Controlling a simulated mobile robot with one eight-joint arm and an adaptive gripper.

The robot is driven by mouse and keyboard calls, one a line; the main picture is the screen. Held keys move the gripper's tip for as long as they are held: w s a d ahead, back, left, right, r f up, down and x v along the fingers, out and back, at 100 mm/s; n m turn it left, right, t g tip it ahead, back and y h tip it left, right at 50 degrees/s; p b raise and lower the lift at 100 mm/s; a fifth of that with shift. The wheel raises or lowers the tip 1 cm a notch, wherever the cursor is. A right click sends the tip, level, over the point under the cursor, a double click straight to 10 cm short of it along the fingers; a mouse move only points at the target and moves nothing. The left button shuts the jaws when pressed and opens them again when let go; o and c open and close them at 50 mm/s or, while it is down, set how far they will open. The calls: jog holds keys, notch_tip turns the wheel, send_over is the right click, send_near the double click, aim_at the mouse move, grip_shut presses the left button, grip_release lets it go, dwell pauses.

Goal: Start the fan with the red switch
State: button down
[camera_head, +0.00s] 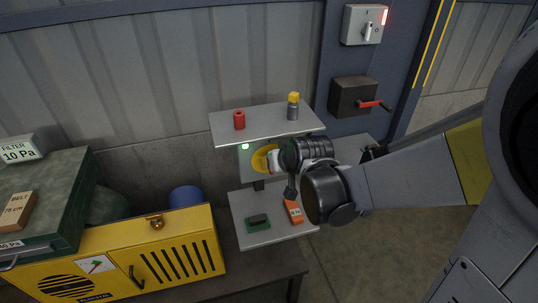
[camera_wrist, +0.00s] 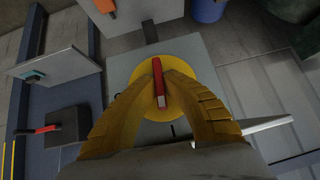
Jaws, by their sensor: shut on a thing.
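The red switch (camera_wrist: 158,82) is a red bar handle on a yellow round plate (camera_wrist: 143,72), on a grey panel. In the wrist view the bar stands nearly upright in the picture. My gripper (camera_wrist: 160,84) has its two yellow fingers closed on the bar from both sides. In the head view my gripper (camera_head: 273,159) is at the yellow plate (camera_head: 260,158), and the red bar is mostly hidden. A green light (camera_head: 245,146) glows on the panel. I cannot make out a fan for certain; a yellow cabinet with a round dark grille (camera_head: 67,287) stands at lower left.
A shelf (camera_head: 225,128) above my gripper bears a red cylinder (camera_head: 239,120) and a yellow-topped part (camera_head: 293,106). A lower shelf (camera_head: 245,208) holds a green-and-black piece (camera_head: 258,222) and an orange block (camera_head: 293,211). A dark box (camera_head: 352,96) with a red lever is on the wall.

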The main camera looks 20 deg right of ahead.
jog(key=shift+h, duration=0.5)
jog(key=c, duration=1.5)
grip_release()
jog(key=shift+f, duration=0.1)
jog(key=v, duration=1.2)
jog(key=s+f+g+b, duration=0.1)
jog(key=s+f+b, duration=0.5)
jog(key=s, duration=0.5)
jog(key=shift+s+d+f+g, duration=0.35)
jog(key=shift+d+f+g, duration=0.05)
jog(key=shift+f, duration=0.6)
